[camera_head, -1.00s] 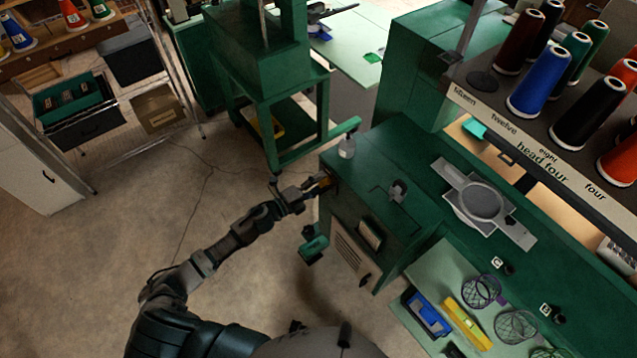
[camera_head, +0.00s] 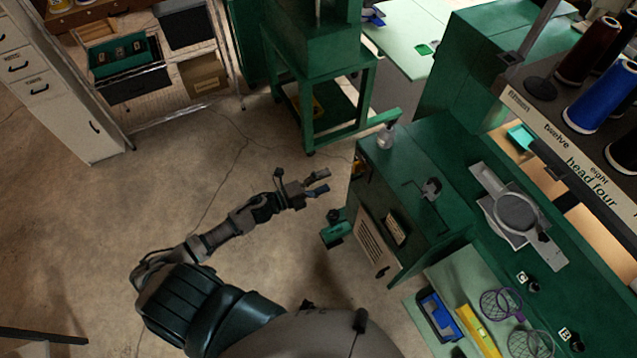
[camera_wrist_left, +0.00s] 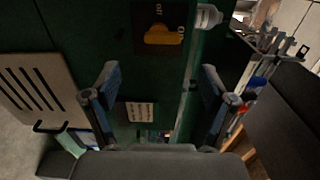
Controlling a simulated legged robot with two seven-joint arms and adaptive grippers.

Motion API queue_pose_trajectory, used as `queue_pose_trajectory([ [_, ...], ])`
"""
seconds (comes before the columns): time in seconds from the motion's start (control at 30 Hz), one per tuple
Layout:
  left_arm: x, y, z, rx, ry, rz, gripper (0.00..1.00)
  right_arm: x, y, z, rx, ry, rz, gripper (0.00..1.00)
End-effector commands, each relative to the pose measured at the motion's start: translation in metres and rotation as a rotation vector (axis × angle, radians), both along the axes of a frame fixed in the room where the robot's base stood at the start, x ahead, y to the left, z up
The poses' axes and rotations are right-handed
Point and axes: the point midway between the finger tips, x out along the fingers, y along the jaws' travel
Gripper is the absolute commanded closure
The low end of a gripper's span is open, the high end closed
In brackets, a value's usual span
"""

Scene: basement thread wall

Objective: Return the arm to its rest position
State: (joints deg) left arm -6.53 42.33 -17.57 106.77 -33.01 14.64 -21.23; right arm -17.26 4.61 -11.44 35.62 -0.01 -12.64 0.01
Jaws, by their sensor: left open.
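My left arm reaches in from the lower left in the head view. Its gripper (camera_head: 318,183) is open and empty, a short way left of the green machine cabinet (camera_head: 405,225) and apart from it. In the left wrist view the two fingers of the left gripper (camera_wrist_left: 160,100) stand wide apart with nothing between them. Beyond them is the cabinet's dark green face, with a yellow-orange switch knob (camera_wrist_left: 164,35) on a black plate above the fingers. My right gripper shows in neither view.
A small clear bottle (camera_head: 386,137) stands on the cabinet's back corner. A green box (camera_head: 336,234) sticks out from the cabinet's left side. A green stand (camera_head: 318,90) is behind the gripper. A thread rack (camera_head: 590,150) stands at right. The floor (camera_head: 150,190) at left is clear.

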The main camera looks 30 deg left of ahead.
Motion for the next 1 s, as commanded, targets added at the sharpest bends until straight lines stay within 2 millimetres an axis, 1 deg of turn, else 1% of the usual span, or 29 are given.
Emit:
queue_pose_trajectory([
  [0.03,-0.007,0.005,-0.002,0.000,0.003,0.000,0.17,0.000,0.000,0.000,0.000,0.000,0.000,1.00],
  [0.1,-0.012,0.009,-0.001,0.001,0.002,0.000,0.17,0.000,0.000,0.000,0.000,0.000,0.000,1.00],
  [0.23,-0.018,0.014,-0.001,0.002,0.001,-0.001,0.17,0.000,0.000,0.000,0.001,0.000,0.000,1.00],
  [0.8,-0.018,0.015,-0.002,-0.001,0.002,0.002,0.17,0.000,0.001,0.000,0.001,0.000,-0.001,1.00],
  [0.87,-0.016,0.019,-0.008,-0.011,0.020,0.018,0.17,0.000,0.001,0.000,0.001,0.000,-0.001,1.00],
  [0.93,-0.012,0.029,-0.027,-0.039,0.070,0.064,0.17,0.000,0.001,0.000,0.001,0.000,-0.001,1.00],
  [0.97,-0.010,0.035,-0.039,-0.057,0.103,0.094,0.17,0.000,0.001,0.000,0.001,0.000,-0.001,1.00],
  [1.0,-0.008,0.046,-0.060,-0.087,0.157,0.144,0.17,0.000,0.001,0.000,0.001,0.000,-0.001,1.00],
])
